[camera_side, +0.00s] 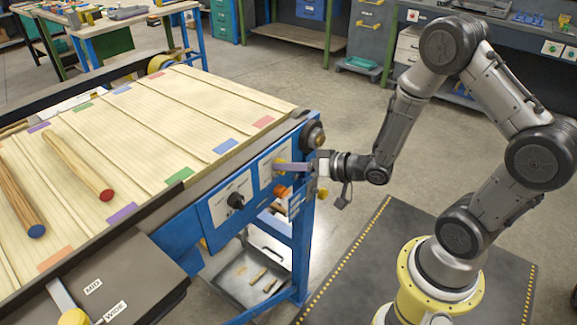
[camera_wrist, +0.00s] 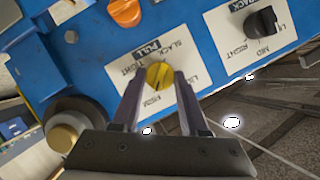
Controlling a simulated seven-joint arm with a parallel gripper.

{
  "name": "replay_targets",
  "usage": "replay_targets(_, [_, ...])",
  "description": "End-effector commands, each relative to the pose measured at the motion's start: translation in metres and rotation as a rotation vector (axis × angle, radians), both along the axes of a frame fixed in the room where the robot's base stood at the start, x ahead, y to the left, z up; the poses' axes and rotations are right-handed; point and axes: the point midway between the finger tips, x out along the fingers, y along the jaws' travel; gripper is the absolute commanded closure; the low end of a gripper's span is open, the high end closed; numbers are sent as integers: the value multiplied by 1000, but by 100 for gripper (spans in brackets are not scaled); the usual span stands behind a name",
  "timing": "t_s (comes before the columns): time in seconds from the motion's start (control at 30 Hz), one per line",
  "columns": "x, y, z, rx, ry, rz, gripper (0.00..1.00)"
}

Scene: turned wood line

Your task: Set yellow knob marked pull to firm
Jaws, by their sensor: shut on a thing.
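The yellow knob (camera_wrist: 158,74) sits on a white plate (camera_wrist: 177,62) marked PULL on the blue panel. Around it I read SLACK, TIGHT and FIRM, and a fourth word partly hidden by a finger. A dark line runs across the knob's face, roughly along the direction of FIRM; I cannot tell which end is the pointer. My gripper (camera_wrist: 160,80) has one finger on each side of the knob and is shut on it. In the side view, my gripper (camera_side: 290,167) reaches the panel from the right and mostly covers the knob.
A black knob (camera_wrist: 262,22) on its own plate and an orange knob (camera_wrist: 125,11) are close by on the panel. A round dark handwheel (camera_side: 313,134) projects at the table corner. Dowels (camera_side: 77,166) lie on the slatted bed.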

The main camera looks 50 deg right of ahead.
Motion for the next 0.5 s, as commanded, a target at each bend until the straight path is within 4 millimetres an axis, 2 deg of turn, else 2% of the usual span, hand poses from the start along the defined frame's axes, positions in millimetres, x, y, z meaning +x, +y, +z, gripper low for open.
replay_targets(0.27, [0, 0, 0, 0, -1, -1, 100])
replay_targets(0.3, [0, 0, 0, 0, -2, -1, 51])
replay_targets(0.43, [0, 0, 0, 0, -1, -1, 27])
replay_targets(0.5, [0, 0, 0, -1, -1, 0, 26])
